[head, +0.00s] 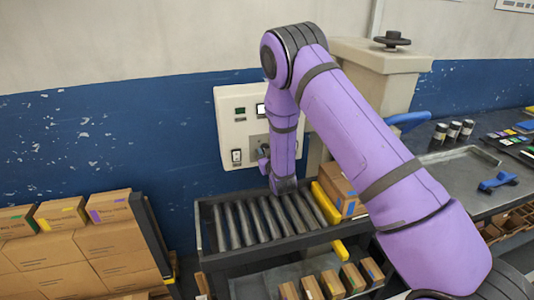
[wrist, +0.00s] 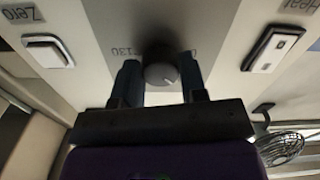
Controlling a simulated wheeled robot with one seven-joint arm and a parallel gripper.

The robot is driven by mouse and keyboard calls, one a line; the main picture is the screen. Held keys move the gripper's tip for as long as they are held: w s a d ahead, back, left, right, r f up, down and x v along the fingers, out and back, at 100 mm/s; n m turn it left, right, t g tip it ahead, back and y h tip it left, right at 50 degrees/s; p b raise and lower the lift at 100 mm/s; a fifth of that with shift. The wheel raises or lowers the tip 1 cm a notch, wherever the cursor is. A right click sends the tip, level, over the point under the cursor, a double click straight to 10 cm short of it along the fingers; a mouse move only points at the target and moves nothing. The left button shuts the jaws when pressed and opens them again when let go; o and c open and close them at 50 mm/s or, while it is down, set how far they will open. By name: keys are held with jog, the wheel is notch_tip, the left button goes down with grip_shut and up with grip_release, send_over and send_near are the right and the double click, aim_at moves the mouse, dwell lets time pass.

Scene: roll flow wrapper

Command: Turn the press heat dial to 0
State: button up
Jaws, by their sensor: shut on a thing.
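The press heat dial (wrist: 160,74) is a dark round knob with a small pale mark at its lower right in the wrist view. My gripper (wrist: 158,82) has one finger on each side of the dial and is shut on it. A label reading about 130 sits just left of the dial; the label on its right is mostly hidden by the finger. The dial is on the pale control panel (head: 231,120) on the wall. In the head view my gripper (head: 264,162) is at the panel's lower right, and my arm hides the dial.
White rocker switches (wrist: 47,50) and (wrist: 271,48) flank the dial, under labels reading Zero and Heat. Below the panel is a roller conveyor (head: 250,222) with a cardboard box (head: 338,188). Stacked boxes (head: 110,240) stand left; a workbench (head: 455,168) is right.

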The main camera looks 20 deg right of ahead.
jog(key=n, duration=1.1)
jog(key=shift+d+n, duration=0.1)
jog(key=shift+n, duration=0.2)
dwell(0.4)
jog(key=o, duration=0.9)
jog(key=s, duration=1)
jog(key=shift+s, duration=0.4)
